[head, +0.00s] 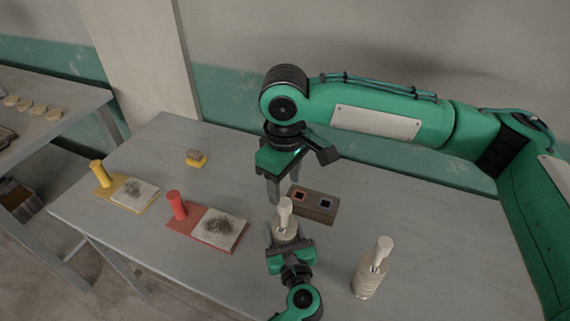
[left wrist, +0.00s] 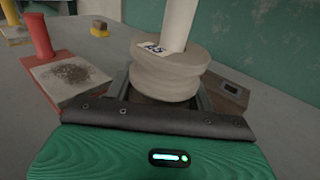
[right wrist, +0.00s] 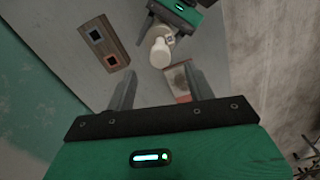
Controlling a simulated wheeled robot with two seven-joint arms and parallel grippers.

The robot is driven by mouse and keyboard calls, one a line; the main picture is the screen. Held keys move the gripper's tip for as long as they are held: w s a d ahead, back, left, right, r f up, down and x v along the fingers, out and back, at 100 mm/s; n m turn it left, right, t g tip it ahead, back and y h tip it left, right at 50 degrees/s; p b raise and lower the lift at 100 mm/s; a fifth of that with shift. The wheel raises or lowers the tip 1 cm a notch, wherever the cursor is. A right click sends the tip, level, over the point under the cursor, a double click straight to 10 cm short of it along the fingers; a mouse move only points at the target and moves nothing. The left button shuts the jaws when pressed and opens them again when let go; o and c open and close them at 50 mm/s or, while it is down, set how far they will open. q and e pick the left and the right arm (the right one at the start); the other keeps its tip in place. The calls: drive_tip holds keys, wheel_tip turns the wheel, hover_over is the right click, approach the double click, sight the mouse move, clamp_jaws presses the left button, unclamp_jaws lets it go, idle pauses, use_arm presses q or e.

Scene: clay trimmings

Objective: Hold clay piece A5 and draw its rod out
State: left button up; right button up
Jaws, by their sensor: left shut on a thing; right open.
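Clay piece A5 (left wrist: 168,72) is a grey-beige ribbed clay body with an "A5" label on top, seen close in the left wrist view. Its pale rod (left wrist: 179,24) stands up out of the top. My left gripper (head: 287,243) is shut around the clay body; in the head view the clay (head: 284,231) and rod (head: 284,207) show just above it. My right gripper (head: 282,190) is open and empty, its fingers pointing down behind and above the rod. In the right wrist view the rod and clay (right wrist: 161,50) lie beyond the open fingertips (right wrist: 158,85), apart from them.
A brown block with two square holes (head: 313,204) lies just right of the right gripper. Another clay piece with a rod (head: 371,272) stands at front right. A red board (head: 205,234) and a yellow board (head: 127,195), each with a post, and a small yellow-based block (head: 196,158) are at left.

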sight(285, 201)
wheel_tip(285, 201, down, 7)
drive_tip(key=shift+r, duration=0.2)
drive_tip(key=c, duration=1.1)
drive_tip(key=shift+r, duration=0.1)
drive_tip(key=shift+r, duration=1.1)
idle(0.3)
drive_tip(key=shift+r, duration=2.3)
use_arm(q)
drive_tip(key=o, duration=1.5)
